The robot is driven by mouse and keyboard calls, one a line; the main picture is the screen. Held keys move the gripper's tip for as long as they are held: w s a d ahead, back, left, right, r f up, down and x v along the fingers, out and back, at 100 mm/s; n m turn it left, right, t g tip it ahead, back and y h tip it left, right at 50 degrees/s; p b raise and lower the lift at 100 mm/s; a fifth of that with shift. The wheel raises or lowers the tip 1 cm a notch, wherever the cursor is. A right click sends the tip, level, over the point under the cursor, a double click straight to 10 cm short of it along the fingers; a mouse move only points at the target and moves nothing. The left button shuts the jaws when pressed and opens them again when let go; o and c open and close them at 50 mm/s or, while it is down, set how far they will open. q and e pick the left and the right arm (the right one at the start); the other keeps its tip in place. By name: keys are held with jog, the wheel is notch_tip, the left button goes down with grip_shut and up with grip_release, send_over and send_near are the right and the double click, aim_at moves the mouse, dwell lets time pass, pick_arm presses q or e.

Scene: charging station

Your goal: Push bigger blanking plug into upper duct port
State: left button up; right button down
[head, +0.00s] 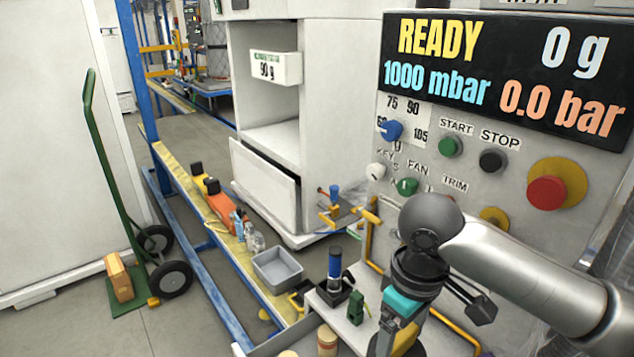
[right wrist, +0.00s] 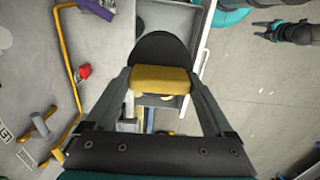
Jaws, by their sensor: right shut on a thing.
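My right gripper (head: 400,342) points down at the front of the machine in the head view. In the right wrist view its two fingers (right wrist: 164,80) are shut on the sides of a yellow block-like piece with a dark rounded part beyond it, which looks like the blanking plug (right wrist: 162,79). A bit of yellow shows beside the fingers in the head view. I cannot make out the upper duct port in either view. A dark gripper with teal on its arm, seemingly my left gripper (right wrist: 268,30), shows at the upper right of the wrist view; its jaws are unclear.
The control panel (head: 468,178) with knobs and a red stop button (head: 547,192) stands behind my right arm. A yellow tube handle (head: 372,235) runs down its front. A grey bin (head: 277,270), a blue-topped cylinder (head: 335,268) and small tan cylinders (head: 327,340) are to the left.

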jog(key=r+m, duration=0.1)
jog(key=m, duration=0.1)
jog(key=s+d+r+m, duration=0.1)
jog(key=m, duration=0.1)
jog(key=s+d+r+m, duration=0.1)
jog(key=m, duration=0.1)
jog(key=shift+d+r+b, duration=0.1)
jog(key=shift+r+b, duration=0.1)
jog(key=shift+b, duration=0.2)
jog(key=shift+s+d+r+m, duration=0.3)
jog(key=shift+s+r+m, duration=0.2)
jog(key=shift+m, duration=0.5)
